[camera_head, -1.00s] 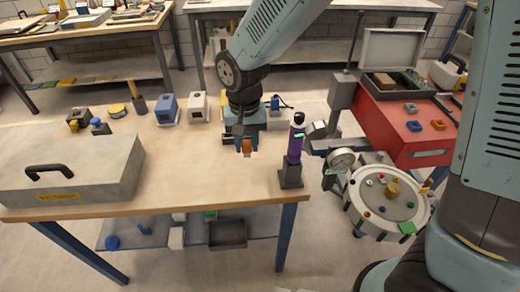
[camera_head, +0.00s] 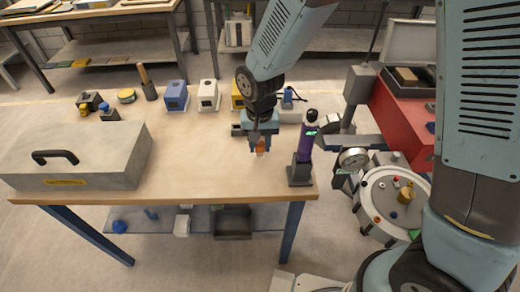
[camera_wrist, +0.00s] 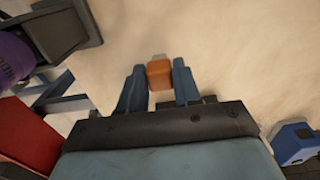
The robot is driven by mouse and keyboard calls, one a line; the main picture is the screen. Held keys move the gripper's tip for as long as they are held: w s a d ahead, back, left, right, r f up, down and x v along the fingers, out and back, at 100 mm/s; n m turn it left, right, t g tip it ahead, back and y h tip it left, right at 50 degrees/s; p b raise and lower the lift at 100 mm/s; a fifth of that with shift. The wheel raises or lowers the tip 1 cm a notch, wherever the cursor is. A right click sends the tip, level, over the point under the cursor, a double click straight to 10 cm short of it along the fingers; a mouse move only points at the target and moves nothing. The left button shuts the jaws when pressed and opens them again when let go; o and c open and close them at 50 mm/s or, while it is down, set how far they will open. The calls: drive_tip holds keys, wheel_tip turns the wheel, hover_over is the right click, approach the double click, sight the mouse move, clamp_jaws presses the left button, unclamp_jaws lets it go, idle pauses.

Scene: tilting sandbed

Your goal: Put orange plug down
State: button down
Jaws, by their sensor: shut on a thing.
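My gripper (camera_head: 259,144) is over the right part of the wooden workbench (camera_head: 205,165), fingers pointing down. It is shut on the orange plug (camera_head: 260,149), a small orange block with a pale end. In the wrist view the plug (camera_wrist: 160,75) sits between the two blue-grey fingers, above a pale beige surface. I cannot tell whether the plug touches the benchtop. A purple bottle-like device in a dark stand (camera_head: 301,172) is just right of my gripper, apart from it.
Blue (camera_head: 176,95), white (camera_head: 208,95) and yellow (camera_head: 237,93) blocks line the bench's back. A grey case (camera_head: 75,155) fills its left. A red box (camera_head: 402,128) and round panel (camera_head: 385,205) stand right. The bench's middle is clear.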

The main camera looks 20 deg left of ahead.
sight(260, 144)
drive_tip(key=shift+f, duration=1.35)
drive_tip(key=shift+f, duration=0.15)
drive_tip(key=c, duration=0.8)
unclamp_jaws()
wheel_tip(260, 144, up, 12)
drive_tip(key=shift+r, duration=0.15)
